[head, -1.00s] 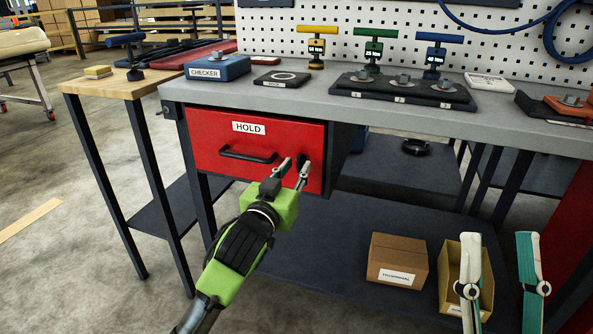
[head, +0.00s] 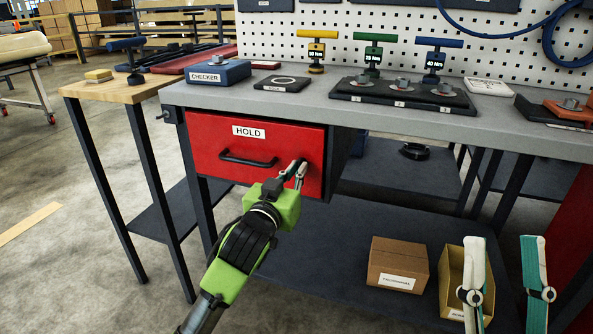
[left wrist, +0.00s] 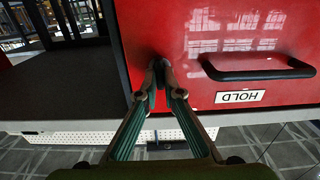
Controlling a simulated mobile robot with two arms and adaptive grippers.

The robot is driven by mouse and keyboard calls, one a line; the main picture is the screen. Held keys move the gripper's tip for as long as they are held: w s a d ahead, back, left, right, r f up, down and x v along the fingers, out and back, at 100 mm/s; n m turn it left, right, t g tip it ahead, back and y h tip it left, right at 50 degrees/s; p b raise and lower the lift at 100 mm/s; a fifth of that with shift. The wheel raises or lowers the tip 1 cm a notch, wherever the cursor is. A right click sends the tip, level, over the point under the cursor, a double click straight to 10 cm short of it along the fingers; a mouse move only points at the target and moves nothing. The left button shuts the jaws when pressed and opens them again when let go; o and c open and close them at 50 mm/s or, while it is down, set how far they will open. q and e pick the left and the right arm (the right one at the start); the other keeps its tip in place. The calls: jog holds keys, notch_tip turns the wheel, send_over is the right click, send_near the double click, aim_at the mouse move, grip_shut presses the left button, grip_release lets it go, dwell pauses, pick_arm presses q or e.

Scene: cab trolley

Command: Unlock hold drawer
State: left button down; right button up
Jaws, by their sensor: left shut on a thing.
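The red hold drawer (head: 215,148) is under the bench top on the left, flush in its cabinet, with a black bar handle (head: 248,160) and a HOLD label (head: 249,131). It also shows upside down in the left wrist view (left wrist: 185,30). My left gripper (head: 299,167) is at the right part of the drawer front, right of the handle. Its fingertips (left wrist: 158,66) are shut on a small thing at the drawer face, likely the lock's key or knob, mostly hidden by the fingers. My right gripper (head: 504,240) is open and empty at the lower right.
The grey bench top (head: 310,97) carries a blue CHECKER box (head: 218,73) and a dark tray (head: 385,97) with weights. A cardboard box (head: 398,258) and a yellow bin (head: 453,265) stand on the lower shelf. Space before the drawer's left part is clear.

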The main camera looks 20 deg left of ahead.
jog(key=w+f+g+h+p, duration=0.3)
jog(key=w+f+g, duration=0.4)
jog(key=f, duration=0.4)
notch_tip(320, 180, down, 11)
jog(key=s+d+g+h+p, duration=0.1)
jog(key=d+g+h+p, duration=0.1)
jog(key=g, duration=0.4)
jog(key=s+d+f+m+g+h+p, duration=0.1)
jog(key=s+d+f+g+p, duration=0.2)
jog(key=s+f+g, duration=0.45)
jog(key=s+d+f+g+h+p, duration=0.2)
jog(key=s+d+f+g+p, duration=0.15)
jog(key=s, duration=0.65)
pick_arm(q)
jog(key=shift+a+f+n+p, duration=0.15)
jog(key=shift+n+p, duration=1.55)
jog(key=shift+n, duration=2.8)
jog(key=shift+a+f+n+p, duration=0.1)
jog(key=shift+n+p, duration=1.55)
jog(key=shift+n, duration=2.85)
pick_arm(e)
jog(key=s+f, duration=0.2)
jog(key=f, duration=1)
jog(key=s+f+g, duration=0.1)
jog(key=s+f, duration=0.2)
jog(key=f, duration=0.9)
jog(key=shift+a+f, duration=0.25)
jog(key=shift+f, duration=0.1)
